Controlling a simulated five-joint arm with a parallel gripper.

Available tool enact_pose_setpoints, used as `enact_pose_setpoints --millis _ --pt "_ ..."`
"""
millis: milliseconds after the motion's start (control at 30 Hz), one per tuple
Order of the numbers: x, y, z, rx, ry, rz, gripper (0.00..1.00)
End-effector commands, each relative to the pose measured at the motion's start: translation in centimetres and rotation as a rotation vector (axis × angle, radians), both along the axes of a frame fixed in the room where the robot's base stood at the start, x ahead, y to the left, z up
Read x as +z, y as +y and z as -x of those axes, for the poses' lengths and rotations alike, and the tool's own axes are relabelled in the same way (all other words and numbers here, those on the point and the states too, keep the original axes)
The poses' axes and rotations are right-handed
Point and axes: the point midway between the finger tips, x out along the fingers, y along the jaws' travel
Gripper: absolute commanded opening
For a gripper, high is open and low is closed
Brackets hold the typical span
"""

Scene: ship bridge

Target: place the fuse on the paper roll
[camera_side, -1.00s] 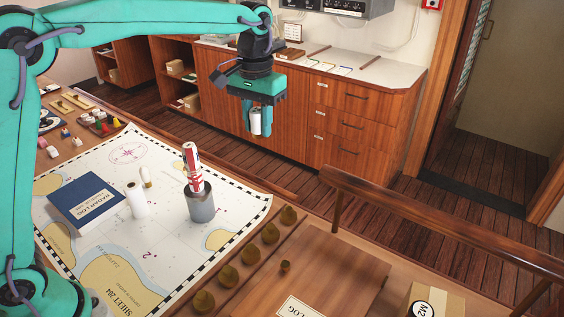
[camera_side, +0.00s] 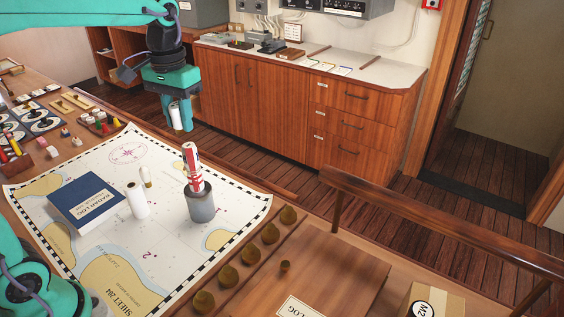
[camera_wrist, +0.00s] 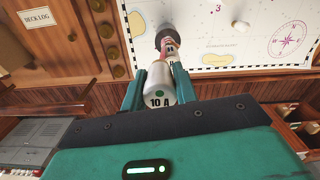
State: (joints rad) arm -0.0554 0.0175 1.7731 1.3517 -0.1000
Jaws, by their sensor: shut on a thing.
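My gripper (camera_side: 181,124) is shut on the fuse (camera_side: 174,112), a pale cylinder held upright above and behind the chart in the side view. In the wrist view the fuse (camera_wrist: 160,92) reads "10 A" with a green dot on its end, between the teal fingers. The paper roll (camera_side: 137,201) is a white cylinder standing upright on the chart, to the lower left of the gripper in the side view and apart from it. A small white shape (camera_wrist: 240,26) in the wrist view may be the roll; I cannot tell.
A grey cup (camera_side: 201,207) holding a red-and-white tube (camera_side: 192,165) stands right of the roll. A blue book (camera_side: 86,202) lies to its left. A small pale peg (camera_side: 146,178) stands just behind it. Bare chart (camera_side: 160,245) lies in front.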

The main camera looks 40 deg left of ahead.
Motion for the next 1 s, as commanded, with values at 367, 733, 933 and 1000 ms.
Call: enact_pose_setpoints --millis 367,733,933,1000 --pt "-0.8 3.8 6.4 0.038 -0.001 0.0 0.06" --pt "-4.5 4.3 7.7 0.042 0.004 0.001 0.06" --pt "-6.0 4.3 7.7 0.042 0.002 0.0 0.06" --pt "-6.2 4.3 7.7 0.042 0.0 0.0 0.06"
